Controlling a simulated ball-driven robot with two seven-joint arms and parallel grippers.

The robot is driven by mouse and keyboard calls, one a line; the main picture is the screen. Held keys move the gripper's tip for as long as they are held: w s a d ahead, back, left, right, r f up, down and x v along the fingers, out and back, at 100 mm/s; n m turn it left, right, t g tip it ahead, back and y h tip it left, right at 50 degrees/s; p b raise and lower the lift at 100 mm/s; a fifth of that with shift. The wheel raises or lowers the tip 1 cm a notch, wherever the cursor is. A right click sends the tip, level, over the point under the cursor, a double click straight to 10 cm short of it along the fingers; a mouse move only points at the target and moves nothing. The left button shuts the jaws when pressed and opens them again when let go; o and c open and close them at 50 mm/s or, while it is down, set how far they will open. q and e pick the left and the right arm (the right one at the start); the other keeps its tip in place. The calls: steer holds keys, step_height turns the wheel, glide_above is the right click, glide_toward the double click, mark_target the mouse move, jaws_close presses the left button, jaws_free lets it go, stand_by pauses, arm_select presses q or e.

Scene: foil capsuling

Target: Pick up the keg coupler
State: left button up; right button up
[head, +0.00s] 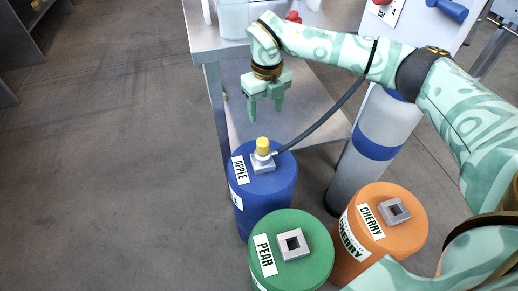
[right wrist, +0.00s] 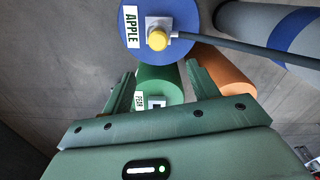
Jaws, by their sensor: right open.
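The keg coupler (head: 262,154) has a yellow top and a grey metal body. It sits on top of the blue APPLE keg (head: 280,188), with a dark hose (head: 325,119) running from its side up to the right. In the right wrist view the coupler (right wrist: 158,39) shows from above, beyond the fingertips. My right gripper (head: 265,108) is open and empty, pointing down above the coupler and apart from it. In the right wrist view its two fingers (right wrist: 160,75) stand wide apart. My left gripper is not in view.
A green PEAR keg (head: 310,265) and an orange CHERRY keg (head: 408,222) stand in front of and right of the blue keg. A grey cylinder with a blue band (head: 385,130) stands behind. A metal table (head: 212,45) is at the back. The floor at left is clear.

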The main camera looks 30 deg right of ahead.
mark_target(264, 141)
step_height(264, 141, down, 10)
steer(key=b, duration=0.4)
steer(key=shift+w+f+b, duration=0.1)
steer(key=shift+f+b, duration=0.55)
steer(key=shift+f, duration=0.1)
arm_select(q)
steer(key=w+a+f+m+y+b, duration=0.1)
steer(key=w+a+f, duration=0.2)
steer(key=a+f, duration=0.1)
arm_select(e)
steer(key=shift+a+f, duration=0.1)
steer(key=shift+f, duration=0.65)
steer(key=f, duration=0.1)
steer(key=f+b, duration=0.1)
steer(key=b, duration=0.1)
steer(key=shift+w+f, duration=0.25)
steer(key=shift+f, duration=0.15)
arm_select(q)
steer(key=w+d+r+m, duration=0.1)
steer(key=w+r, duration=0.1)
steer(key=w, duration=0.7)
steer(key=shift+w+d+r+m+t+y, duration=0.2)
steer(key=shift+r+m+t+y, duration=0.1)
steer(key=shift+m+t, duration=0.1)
arm_select(e)
steer(key=shift+c, duration=0.3)
steer(key=c, duration=1)
